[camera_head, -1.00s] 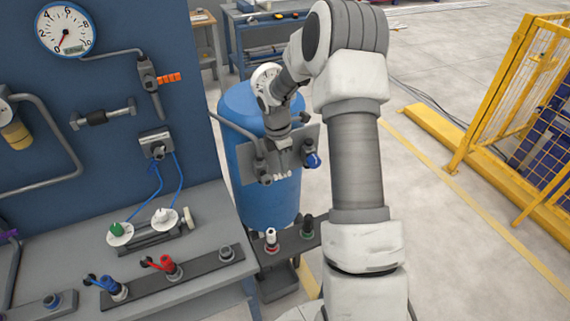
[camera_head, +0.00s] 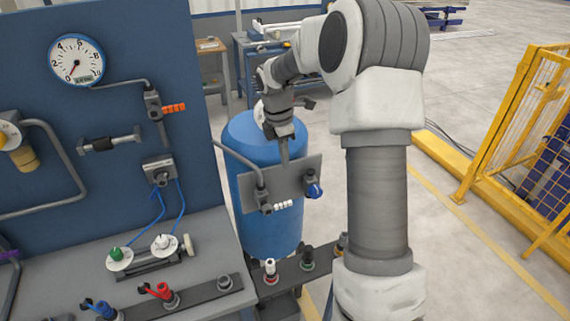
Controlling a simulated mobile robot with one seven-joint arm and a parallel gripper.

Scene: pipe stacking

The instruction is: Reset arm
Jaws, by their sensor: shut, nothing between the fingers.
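My gripper (camera_head: 284,158) hangs from my arm, pointing down, in front of the blue tank (camera_head: 266,228) and over the upper part of the grey plate (camera_head: 309,172). Its fingers are shut with nothing between them. Whether it touches the plate cannot be told. My arm rises in the right half of the view and bends over toward the tank.
A grey workbench (camera_head: 60,290) with red, blue and black valves stands at the lower left, before a blue wall panel (camera_head: 140,60) with a gauge (camera_head: 77,60). A yellow fence (camera_head: 500,130) stands at right. Open floor (camera_head: 480,215) lies between.

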